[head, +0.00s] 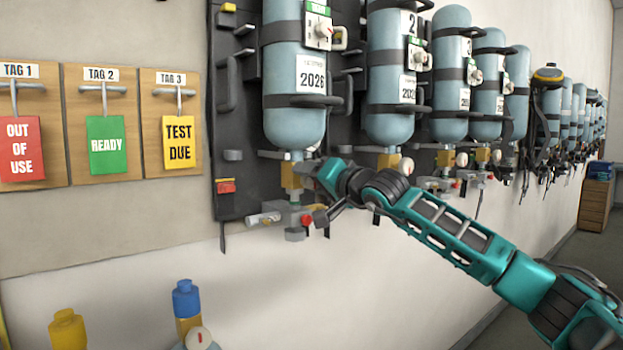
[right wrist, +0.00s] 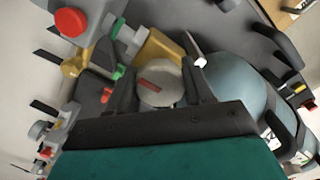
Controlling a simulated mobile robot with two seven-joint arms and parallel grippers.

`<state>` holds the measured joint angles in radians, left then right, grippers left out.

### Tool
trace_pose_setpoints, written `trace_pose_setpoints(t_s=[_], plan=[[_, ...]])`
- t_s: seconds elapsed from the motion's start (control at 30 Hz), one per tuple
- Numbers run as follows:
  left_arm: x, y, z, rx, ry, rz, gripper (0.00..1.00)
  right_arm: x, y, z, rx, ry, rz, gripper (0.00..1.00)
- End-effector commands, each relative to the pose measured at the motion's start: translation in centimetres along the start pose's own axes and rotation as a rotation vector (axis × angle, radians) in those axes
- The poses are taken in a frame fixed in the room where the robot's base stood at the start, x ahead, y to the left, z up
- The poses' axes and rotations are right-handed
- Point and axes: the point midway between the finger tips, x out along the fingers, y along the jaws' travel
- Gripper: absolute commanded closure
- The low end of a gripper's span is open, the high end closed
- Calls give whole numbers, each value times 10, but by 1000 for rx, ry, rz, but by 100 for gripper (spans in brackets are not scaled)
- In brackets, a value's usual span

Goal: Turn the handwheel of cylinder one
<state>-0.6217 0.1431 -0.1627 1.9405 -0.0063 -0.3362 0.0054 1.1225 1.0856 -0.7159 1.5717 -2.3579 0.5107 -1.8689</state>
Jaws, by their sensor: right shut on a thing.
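Cylinder one, taken as the nearest pale blue cylinder (head: 295,125), hangs upright on a dark wall rack. Its label reads 2026. A brass valve (head: 290,180) sits under it. My right gripper (head: 308,172) is at this valve, coming in from the right. In the right wrist view my right gripper (right wrist: 163,72) has its two dark fingers on either side of a round grey handwheel (right wrist: 158,88) with a red mark, shut on it. In the head view the gripper hides this handwheel. My left gripper is in neither view.
A second cylinder (head: 390,110), marked 2, and several more hang to the right. A grey fitting with a red knob (head: 306,221) is below the valve. Tag boards (head: 103,120) hang at left. Blue-capped (head: 186,300) and yellow-capped (head: 67,328) items stand at lower left.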

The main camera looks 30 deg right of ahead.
Motion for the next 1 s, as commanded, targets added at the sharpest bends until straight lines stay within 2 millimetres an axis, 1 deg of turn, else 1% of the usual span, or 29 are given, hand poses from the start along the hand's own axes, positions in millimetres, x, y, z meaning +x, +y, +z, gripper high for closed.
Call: trace_pose_setpoints(t_s=[0.1, 0.13, 0.37, 0.6, 0.73, 0.87, 1.0], plan=[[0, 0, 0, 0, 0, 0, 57, 0, 0, -2, -4, 4, 1, 79], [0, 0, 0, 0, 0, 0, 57, 0, 0, -2, -4, 4, 1, 46], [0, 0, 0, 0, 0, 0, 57, 0, 0, -1, -2, 3, 0, 24], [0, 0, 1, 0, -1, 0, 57, 0, 0, -1, -1, 2, -1, 23], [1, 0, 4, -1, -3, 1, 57, -7, 1, 0, -2, 3, 0, 23], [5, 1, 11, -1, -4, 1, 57, -24, 2, 1, -4, 2, 0, 23], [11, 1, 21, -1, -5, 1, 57, -52, 4, 2, -5, 2, 1, 23]])
